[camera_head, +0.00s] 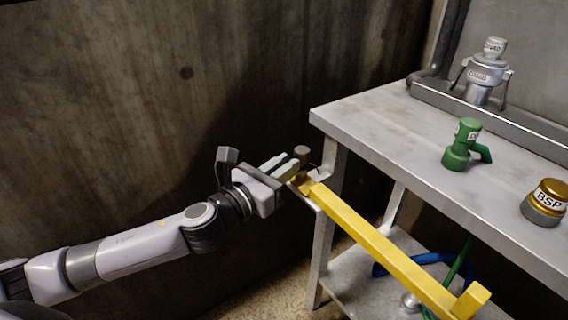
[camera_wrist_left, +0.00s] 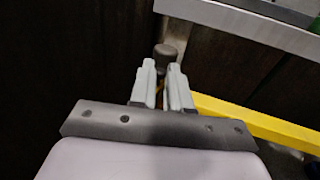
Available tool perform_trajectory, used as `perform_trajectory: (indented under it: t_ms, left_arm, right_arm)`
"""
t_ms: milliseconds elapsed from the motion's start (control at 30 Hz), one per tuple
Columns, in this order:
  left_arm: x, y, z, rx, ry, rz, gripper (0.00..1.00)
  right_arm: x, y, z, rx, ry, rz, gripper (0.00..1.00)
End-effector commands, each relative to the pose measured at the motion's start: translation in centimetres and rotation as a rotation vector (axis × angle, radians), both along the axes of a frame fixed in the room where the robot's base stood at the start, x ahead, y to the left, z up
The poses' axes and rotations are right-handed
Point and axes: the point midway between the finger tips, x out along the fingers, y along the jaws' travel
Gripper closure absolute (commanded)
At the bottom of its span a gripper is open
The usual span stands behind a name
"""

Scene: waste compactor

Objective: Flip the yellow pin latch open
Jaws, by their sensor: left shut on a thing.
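The yellow pin latch (camera_head: 375,242) is a long yellow bar at the front of the metal table, running from my left gripper down to the lower right. Its right end has a short upturned block. The bar also shows at the right of the left wrist view (camera_wrist_left: 255,121). A dark round knob (camera_head: 302,152) stands at the bar's left end; in the wrist view the knob (camera_wrist_left: 165,55) lies just beyond the fingertips. My left gripper (camera_head: 290,164) is shut on the latch at this end, with a narrow gap between its fingers (camera_wrist_left: 162,75). The exact contact is partly hidden. My right gripper is out of view.
The metal table (camera_head: 385,125) stands at the right. On it are a green fitting (camera_head: 462,145), a gold BSP fitting (camera_head: 546,203) and a silver fitting (camera_head: 484,76). Blue and green hoses (camera_head: 430,259) show underneath. A dark wall (camera_head: 130,100) is behind my left arm.

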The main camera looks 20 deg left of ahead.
Motion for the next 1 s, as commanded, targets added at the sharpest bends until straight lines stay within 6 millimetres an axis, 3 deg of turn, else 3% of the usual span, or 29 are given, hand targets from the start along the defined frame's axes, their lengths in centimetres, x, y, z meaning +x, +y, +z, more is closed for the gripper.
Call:
perform_trajectory:
  t_ms: [200,433,667,1000]
  left_arm:
    - [0.1,0.5,-0.1,0.006,0.001,-0.183,1.00]
    - [0.2,0.7,-0.4,0.004,-0.001,-0.386,1.00]
    - [0.3,0.9,-0.6,0.002,-0.003,-0.585,1.00]
    - [0.5,1.1,-0.6,-0.002,-0.003,-0.853,1.00]
  right_arm:
    - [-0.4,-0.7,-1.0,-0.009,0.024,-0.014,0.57]
    - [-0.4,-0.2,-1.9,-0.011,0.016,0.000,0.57]
    - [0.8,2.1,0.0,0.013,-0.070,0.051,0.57]
    - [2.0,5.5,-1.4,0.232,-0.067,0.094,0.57]
